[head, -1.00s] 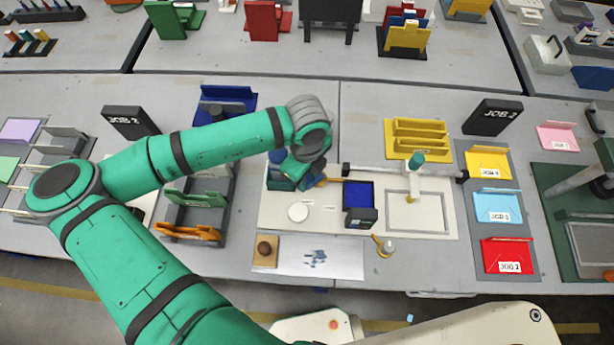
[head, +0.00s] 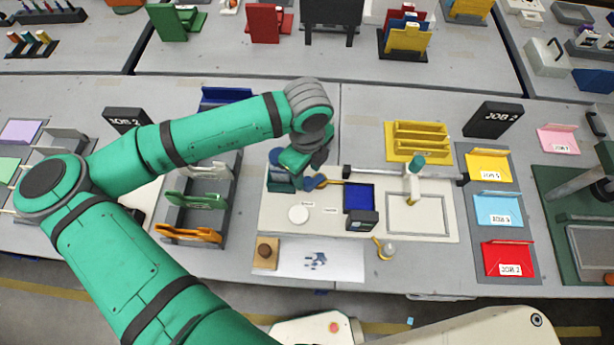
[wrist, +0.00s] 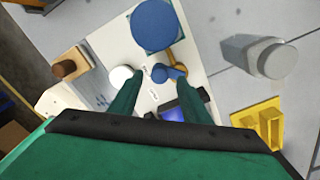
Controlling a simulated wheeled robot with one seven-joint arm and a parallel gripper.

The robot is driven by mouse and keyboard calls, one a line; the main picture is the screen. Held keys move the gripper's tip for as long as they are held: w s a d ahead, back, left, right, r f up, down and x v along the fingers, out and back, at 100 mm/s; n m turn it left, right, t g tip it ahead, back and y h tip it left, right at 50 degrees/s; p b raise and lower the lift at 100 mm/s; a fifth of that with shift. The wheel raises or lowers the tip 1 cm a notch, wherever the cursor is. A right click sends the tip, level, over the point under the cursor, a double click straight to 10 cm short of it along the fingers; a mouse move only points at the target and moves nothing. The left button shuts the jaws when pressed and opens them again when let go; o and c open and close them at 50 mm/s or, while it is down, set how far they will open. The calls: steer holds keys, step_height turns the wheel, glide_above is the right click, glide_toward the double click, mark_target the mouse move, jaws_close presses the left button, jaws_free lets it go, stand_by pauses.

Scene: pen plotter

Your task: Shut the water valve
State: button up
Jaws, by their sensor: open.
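A blue round knob with a yellow bar, which looks like the water valve (head: 310,184), stands on the white plotter board beside a dark green box. In the wrist view the blue knob (wrist: 167,73) shows near the two fingertips, with a larger blue disc (wrist: 155,25) beyond it. My gripper (head: 299,174) is above the board at the valve's upper left. In the wrist view my gripper (wrist: 158,78) is open, its two green fingers apart with nothing held. I cannot tell whether a finger touches the knob.
A white disc (head: 298,214) and a dark blue tray (head: 359,197) are close by on the board. A plotter arm with a green-topped post (head: 415,175) stands at right. A yellow rack (head: 418,140) is behind.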

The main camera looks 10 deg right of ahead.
mark_target(307, 180)
step_height(307, 180, up, 6)
stand_by(0.4)
stand_by(0.4)
